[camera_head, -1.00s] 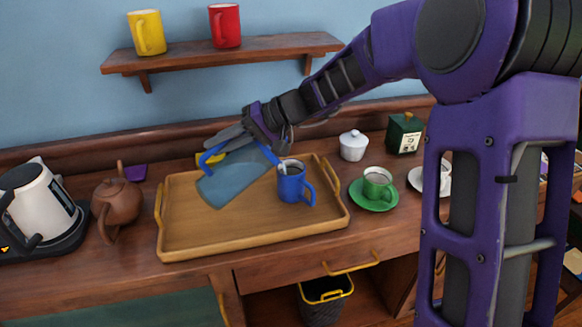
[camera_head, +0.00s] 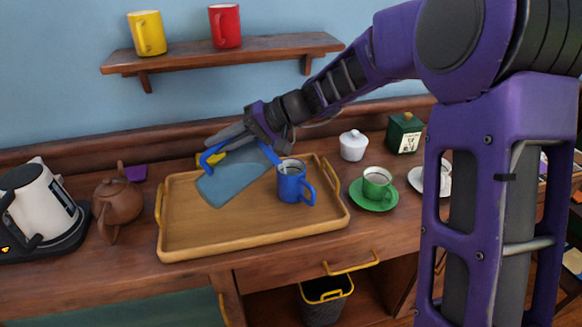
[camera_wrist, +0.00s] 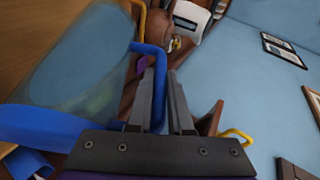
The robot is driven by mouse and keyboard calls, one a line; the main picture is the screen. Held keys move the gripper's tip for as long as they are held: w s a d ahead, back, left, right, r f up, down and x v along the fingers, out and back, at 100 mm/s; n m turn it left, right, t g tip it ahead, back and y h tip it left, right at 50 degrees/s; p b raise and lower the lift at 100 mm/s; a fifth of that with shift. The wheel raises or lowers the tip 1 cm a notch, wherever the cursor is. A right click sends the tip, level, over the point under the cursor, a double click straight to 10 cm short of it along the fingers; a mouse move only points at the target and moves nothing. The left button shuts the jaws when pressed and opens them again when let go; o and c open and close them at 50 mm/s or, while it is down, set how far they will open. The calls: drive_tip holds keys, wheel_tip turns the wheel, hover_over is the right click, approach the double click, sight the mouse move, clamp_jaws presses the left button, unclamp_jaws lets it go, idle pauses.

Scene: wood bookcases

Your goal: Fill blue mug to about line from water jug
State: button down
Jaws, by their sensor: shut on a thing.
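The water jug (camera_head: 235,178) is translucent blue with a brighter blue rim and handle. It hangs tilted above the tray, its rim end at the blue mug's upper left. My gripper (camera_head: 232,138) is shut on the jug's handle; in the wrist view the fingers (camera_wrist: 160,95) close around the blue handle (camera_wrist: 150,55). The jug body (camera_wrist: 85,60) fills the left of that view. The blue mug (camera_head: 292,186) stands upright on the right part of the tray, handle to the right. No stream shows between jug and mug now. The mug's water level and line cannot be made out.
The wooden tray (camera_head: 215,242) has yellow handles. A brown teapot (camera_head: 118,203) and white kettle (camera_head: 38,205) stand left. A green cup (camera_head: 376,183) on a saucer, white sugar bowl (camera_head: 353,147) and green box (camera_head: 404,133) stand right. A shelf (camera_head: 225,50) holds yellow and red mugs.

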drive_tip(key=shift+w+d+r+y, duration=0.1)
drive_tip(key=shift+d+r+y, duration=0.1)
drive_tip(key=shift+r+y, duration=0.15)
idle(1.5)
